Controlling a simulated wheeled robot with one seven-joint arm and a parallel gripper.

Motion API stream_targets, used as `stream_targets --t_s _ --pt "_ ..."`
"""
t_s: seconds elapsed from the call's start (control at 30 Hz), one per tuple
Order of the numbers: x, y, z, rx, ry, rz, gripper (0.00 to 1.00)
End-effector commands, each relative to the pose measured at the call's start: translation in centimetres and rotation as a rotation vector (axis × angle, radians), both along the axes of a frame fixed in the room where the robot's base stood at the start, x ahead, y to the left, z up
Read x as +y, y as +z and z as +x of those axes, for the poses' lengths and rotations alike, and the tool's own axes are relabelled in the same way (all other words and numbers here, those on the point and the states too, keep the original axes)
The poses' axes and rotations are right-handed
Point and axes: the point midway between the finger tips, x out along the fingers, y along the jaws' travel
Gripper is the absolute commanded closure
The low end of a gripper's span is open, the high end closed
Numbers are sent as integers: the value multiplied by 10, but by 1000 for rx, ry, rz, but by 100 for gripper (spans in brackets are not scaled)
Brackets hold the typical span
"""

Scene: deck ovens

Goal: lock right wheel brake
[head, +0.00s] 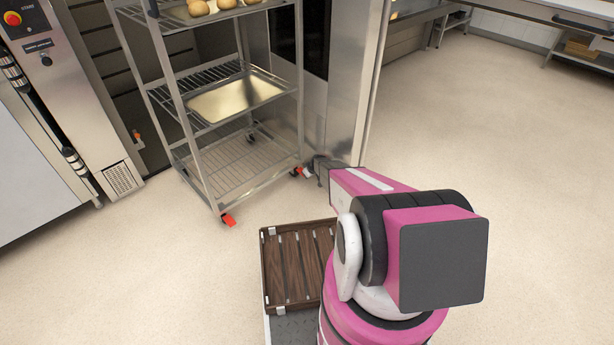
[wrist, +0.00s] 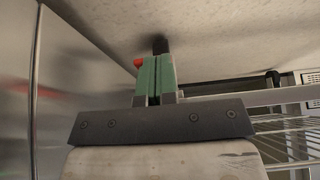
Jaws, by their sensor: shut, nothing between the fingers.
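The wheeled metal rack (head: 206,120) stands in front of the open oven bay. Its right wheel brake, a small red tab (head: 304,171), is low at the rack's front right corner. My gripper (head: 318,163) is low beside that corner, just right of the tab. In the wrist view my gripper (wrist: 155,62) has its green fingers shut together, with nothing between them. A red tab (wrist: 138,63) shows just left of the fingertips, partly hidden by them. I cannot tell whether they touch. A dark part, perhaps the wheel (wrist: 160,45), lies just beyond the tips.
The front left wheel has another red tab (head: 229,219). The rack carries a metal tray (head: 235,97) and bread rolls (head: 198,8) above. A steel panel (head: 350,80) stands close right of my gripper. The floor (head: 500,180) at right is clear.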

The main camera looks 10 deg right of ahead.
Motion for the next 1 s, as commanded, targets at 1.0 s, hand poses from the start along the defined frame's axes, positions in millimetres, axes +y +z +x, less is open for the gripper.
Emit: stream_targets --t_s 1.0 --pt "3 30 -1 -1 0 -1 100"
